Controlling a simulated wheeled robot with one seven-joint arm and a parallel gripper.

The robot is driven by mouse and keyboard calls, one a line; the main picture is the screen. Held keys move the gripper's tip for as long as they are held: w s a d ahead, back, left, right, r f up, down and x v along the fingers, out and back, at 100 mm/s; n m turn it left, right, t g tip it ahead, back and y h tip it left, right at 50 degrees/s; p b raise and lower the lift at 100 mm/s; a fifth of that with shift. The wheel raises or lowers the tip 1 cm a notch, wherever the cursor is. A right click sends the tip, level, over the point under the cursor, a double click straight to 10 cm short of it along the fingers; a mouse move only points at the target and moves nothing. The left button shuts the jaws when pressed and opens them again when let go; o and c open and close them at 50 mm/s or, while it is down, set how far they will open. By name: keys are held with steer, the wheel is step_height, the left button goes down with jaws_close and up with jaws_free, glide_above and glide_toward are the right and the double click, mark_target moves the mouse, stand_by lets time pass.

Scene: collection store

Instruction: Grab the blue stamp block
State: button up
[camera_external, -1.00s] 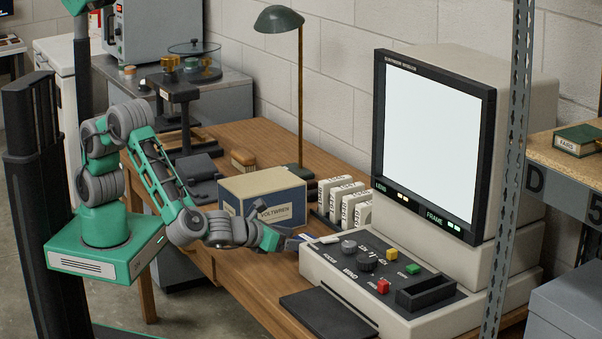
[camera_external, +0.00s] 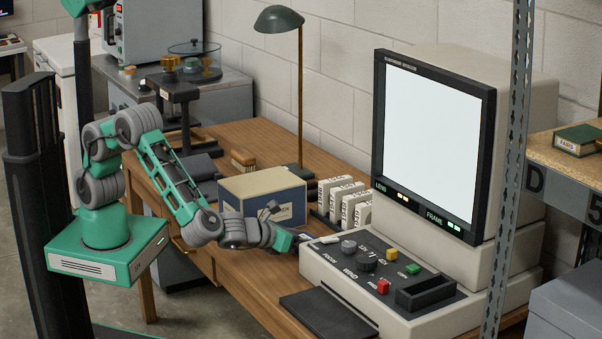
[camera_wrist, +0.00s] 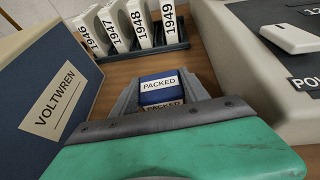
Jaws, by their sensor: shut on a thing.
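The blue stamp block (camera_wrist: 157,92) with a white "PACKED" label is at the middle of the wrist view, between the grey fingers of my gripper (camera_wrist: 158,98). My gripper is shut on it. In the external view my gripper (camera_external: 297,240) reaches between the Voltwren box and the reader console. The block is mostly hidden there by the fingers. I cannot tell whether the block still touches the wooden table.
The Voltwren box (camera_external: 262,193) stands close on the left. Several white boxes with year labels (camera_external: 342,200) stand in a rack behind. The reader console (camera_external: 390,290) is close on the right. A lamp (camera_external: 300,90) stands behind.

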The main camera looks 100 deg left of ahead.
steer(key=c, duration=0.5)
steer(key=shift+r, duration=0.1)
